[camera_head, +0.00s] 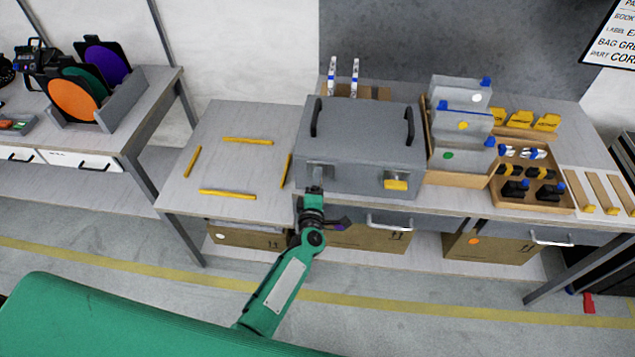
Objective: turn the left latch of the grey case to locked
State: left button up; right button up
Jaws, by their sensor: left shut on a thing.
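The grey case (362,138) sits closed on the table, with two black handles on its lid. Its right latch (396,182) is yellow and shows on the front face, lying crosswise. My left gripper (315,190) is at the left end of the case's front face, at the left latch. It is shut on the left latch, which is mostly hidden behind the fingers, so its angle cannot be told. My left arm reaches up from the bottom of the view. My right gripper is not in view.
Yellow strips mark a bare table area (235,168) left of the case. Right of it stand a wooden rack (458,180) with grey panels and a tray (560,208) of small parts. Drawer handles (390,222) stick out below the table edge. Cardboard boxes sit underneath.

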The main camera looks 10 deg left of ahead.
pick_arm(q)
jog(key=shift+f, duration=0.1)
dwell(0.3)
jog(key=o, duration=1)
jog(key=s+d+b, duration=0.1)
jog(key=s+b, duration=0.2)
jog(key=s, duration=1)
jog(key=shift+s, duration=0.4)
jog(key=shift+d, duration=0.1)
